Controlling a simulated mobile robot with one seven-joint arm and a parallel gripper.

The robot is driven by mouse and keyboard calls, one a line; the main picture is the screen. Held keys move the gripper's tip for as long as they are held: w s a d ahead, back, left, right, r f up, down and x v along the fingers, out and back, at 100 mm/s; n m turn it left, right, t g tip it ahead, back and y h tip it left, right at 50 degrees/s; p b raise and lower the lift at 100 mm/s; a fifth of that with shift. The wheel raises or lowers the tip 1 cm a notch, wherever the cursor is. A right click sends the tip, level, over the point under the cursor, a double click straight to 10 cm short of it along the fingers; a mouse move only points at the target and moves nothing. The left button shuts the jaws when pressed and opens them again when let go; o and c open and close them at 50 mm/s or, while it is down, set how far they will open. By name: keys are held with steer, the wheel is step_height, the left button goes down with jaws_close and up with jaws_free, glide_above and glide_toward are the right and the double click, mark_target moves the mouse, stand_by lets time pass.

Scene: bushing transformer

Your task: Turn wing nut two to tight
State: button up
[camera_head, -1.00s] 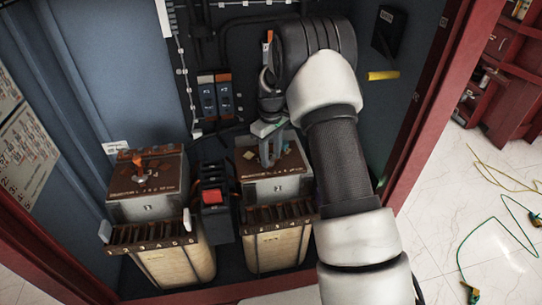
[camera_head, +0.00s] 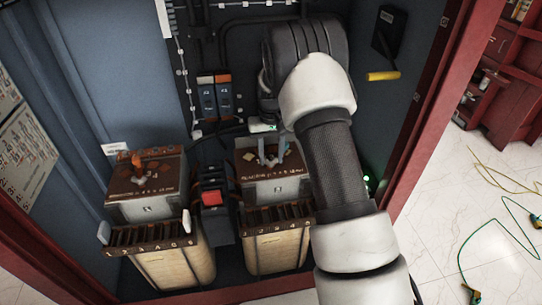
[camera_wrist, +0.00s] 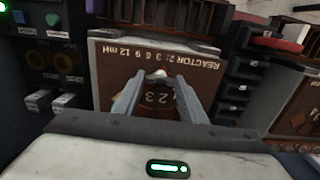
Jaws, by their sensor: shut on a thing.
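The right transformer box (camera_head: 285,190) has a rusty brown top with pale lettering. In the wrist view its brown top plate (camera_wrist: 112,72) reads "REACTOR 2" upside down, with a dial marked 1, 2, 3. My gripper (camera_head: 270,158) points down onto the middle of this top. In the wrist view its two grey fingers (camera_wrist: 158,84) are shut on the wing nut (camera_wrist: 159,73). Only a small pale tip of the nut shows between the fingertips; its wings' angle is mostly hidden. The left transformer box (camera_head: 145,210) carries another wing nut (camera_head: 141,179) on its rusty top.
A dark block with a red face (camera_head: 212,198) stands between the two boxes. Breaker switches (camera_head: 215,97) are on the back panel. A yellow handle (camera_head: 383,76) sticks out from the right wall. The red cabinet frame (camera_head: 412,125) bounds the right side.

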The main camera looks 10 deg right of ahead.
stand_by(0.4)
steer(key=o, duration=1.1)
steer(key=shift+c, duration=0.2)
steer(key=shift+r, duration=0.1)
step_height(320, 180, up, 17)
steer(key=p, duration=0.1)
steer(key=shift+r, duration=0.2)
